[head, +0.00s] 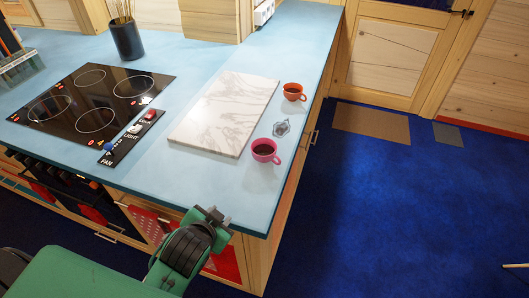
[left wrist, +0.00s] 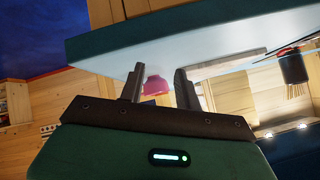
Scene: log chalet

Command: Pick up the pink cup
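The pink cup (head: 265,151) stands upright on the blue counter, near its right edge, with dark liquid inside and its handle toward the right. My left gripper (head: 212,214) is at the counter's front edge, in front of and to the left of the cup, and apart from it. In the left wrist view the two fingers of my left gripper (left wrist: 159,70) are spread with nothing held. The pink cup (left wrist: 155,85) shows in the gap between them, farther off. My right gripper is not in view.
A marble board (head: 222,115) lies left of the cup. A small grey-silver item (head: 281,128) and an orange cup (head: 294,92) stand behind it. A black cooktop (head: 95,100) and a dark utensil holder (head: 127,40) are farther left. Blue floor (head: 400,200) lies open at right.

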